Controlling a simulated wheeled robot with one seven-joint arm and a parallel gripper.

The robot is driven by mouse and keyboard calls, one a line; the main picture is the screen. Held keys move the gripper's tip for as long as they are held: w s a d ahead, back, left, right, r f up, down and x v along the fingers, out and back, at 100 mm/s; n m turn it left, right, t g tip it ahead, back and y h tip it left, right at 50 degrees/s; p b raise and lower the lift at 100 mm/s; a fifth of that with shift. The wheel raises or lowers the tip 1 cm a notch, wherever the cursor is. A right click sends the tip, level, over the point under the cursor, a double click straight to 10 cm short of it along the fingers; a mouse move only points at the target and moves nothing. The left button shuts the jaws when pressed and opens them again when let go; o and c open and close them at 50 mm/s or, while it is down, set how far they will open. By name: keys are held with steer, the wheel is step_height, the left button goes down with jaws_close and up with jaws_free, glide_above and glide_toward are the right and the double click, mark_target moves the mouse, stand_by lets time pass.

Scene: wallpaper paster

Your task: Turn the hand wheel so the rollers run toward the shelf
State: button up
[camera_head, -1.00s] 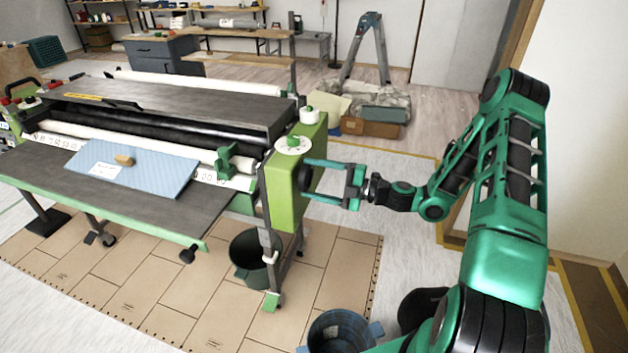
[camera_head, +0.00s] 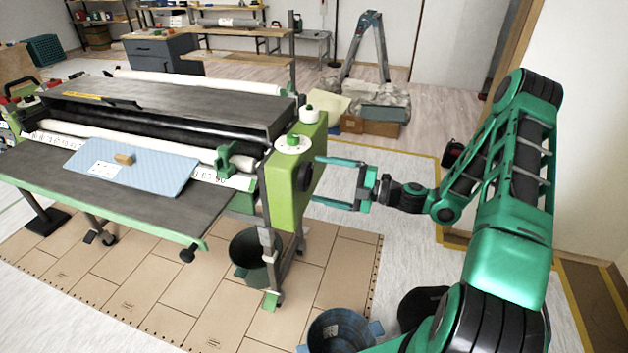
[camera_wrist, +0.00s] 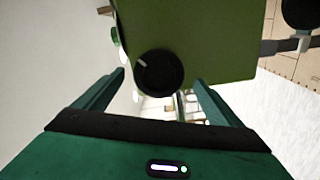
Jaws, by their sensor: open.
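The hand wheel (camera_head: 305,177) is a black round knob on the right face of the paster's green end housing (camera_head: 285,205). In the wrist view the hand wheel (camera_wrist: 160,76) faces me, with a pale mark at its upper left. My gripper (camera_head: 316,180) is open and empty. Its fingertips are just off the wheel, one above and one below it in the head view. In the wrist view my gripper (camera_wrist: 160,92) has a finger on each side of the wheel. A dark roller (camera_head: 165,127) and a white roller (camera_head: 120,138) run along the machine.
A blue sheet (camera_head: 150,172) with a small tan block lies on the front table (camera_head: 60,180). A dark bucket (camera_head: 250,255) stands under the housing, and a blue bin (camera_head: 338,330) stands in front. Shelving (camera_head: 235,30) and a stepladder (camera_head: 368,45) stand behind.

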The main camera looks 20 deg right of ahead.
steer(key=v, duration=0.7)
steer(key=shift+d, duration=0.15)
steer(key=shift+s+f, duration=0.1)
steer(key=shift+s, duration=0.1)
